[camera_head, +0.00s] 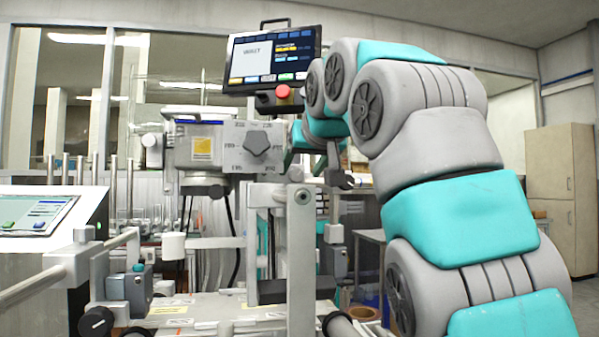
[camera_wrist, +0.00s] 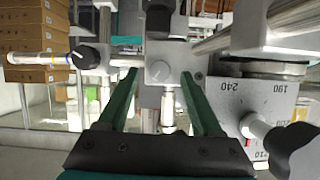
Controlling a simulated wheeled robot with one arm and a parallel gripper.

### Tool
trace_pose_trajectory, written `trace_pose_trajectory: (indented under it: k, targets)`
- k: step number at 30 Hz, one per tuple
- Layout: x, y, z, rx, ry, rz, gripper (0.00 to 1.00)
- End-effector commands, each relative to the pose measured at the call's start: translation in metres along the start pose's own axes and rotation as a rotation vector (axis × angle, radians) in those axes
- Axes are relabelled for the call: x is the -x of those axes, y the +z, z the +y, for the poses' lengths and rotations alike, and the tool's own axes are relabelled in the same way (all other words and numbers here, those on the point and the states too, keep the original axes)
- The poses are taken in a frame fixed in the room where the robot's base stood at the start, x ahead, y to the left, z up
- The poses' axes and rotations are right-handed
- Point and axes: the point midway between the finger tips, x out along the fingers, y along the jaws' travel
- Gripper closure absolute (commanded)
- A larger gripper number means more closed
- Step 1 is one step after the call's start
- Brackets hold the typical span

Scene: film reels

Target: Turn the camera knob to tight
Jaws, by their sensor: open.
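My gripper (camera_wrist: 158,74) is open, its two green fingers apart with nothing held between them. Past the fingertips is a grey metal block (camera_wrist: 160,72) with a round fitting. A dark knob (camera_wrist: 290,146) on a pale shaft is to the right of the fingers, in front of a numbered scale plate. Another dark knob (camera_wrist: 85,57) is at the left, apart from the fingers. In the head view, a dark lobed knob (camera_head: 258,143) is on the face of a grey camera head with numbers around it. I cannot tell which knob has a tight setting.
A monitor (camera_head: 270,58) with a red button stands above the grey head. A tilted tablet (camera_head: 38,215) is at the left. Metal rails and posts (camera_head: 300,265) crowd the front. Cardboard boxes (camera_wrist: 35,38) are stacked at the wrist view's upper left.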

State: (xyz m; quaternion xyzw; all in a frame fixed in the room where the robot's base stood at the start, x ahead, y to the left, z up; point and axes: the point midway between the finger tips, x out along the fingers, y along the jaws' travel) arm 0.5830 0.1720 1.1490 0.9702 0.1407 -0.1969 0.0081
Motion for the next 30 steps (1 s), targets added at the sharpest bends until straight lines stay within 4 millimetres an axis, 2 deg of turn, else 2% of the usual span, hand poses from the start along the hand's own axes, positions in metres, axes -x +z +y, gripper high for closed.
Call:
trace_pose_trajectory:
  k: [5,13,30]
  targets:
    - [-0.018,-0.001,0.0,0.001,0.0,0.004,0.33]
    - [-0.02,-0.001,0.0,0.0,0.0,0.003,0.34]
    - [-0.02,-0.001,0.0,0.0,0.0,0.002,0.98]
